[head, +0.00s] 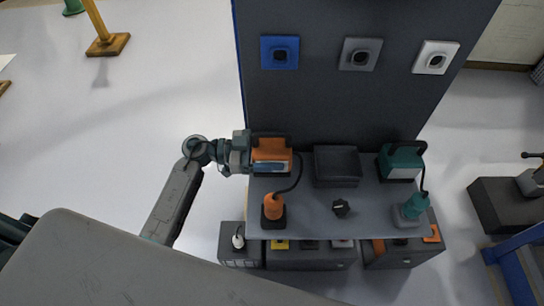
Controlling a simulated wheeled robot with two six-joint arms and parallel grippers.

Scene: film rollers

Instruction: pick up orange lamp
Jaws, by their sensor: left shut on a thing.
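The orange lamp (271,150) is a boxy lamp with a dark handle and a pale bluish face, at the left end of the grey shelf (318,222). A dark cable runs from it to a small orange piece (274,207) on a dark base below it. My left gripper (250,153) reaches in from the left and is shut on the orange lamp at its left side; the fingertips are partly hidden. I cannot tell whether the lamp touches the shelf. My right gripper is not in view.
A teal lamp (400,163) with a cable and teal piece (415,206) stands at the shelf's right. A dark box (337,165) and black knob (341,207) sit between. A dark panel (330,105) rises behind. Grey bins (312,257) are below.

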